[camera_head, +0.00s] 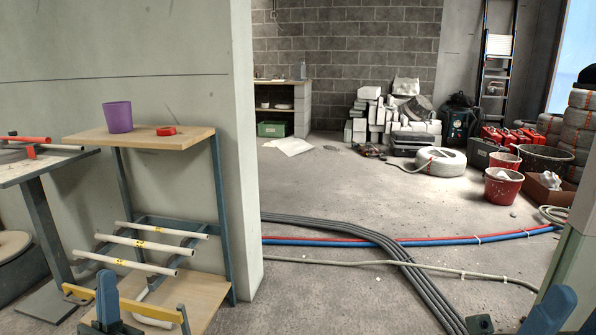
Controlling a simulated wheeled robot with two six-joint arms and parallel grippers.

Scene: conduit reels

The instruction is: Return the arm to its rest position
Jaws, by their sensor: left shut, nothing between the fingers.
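Blue and dark parts of my right arm (550,311) show at the bottom right corner.
The stand (150,140) carries a purple cup (117,117) and a red tape roll (166,131), with white tubes (150,244) below. A wall (245,150) stands beside it. Grey conduits (400,260) and red and blue pipes (450,239) cross the floor.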

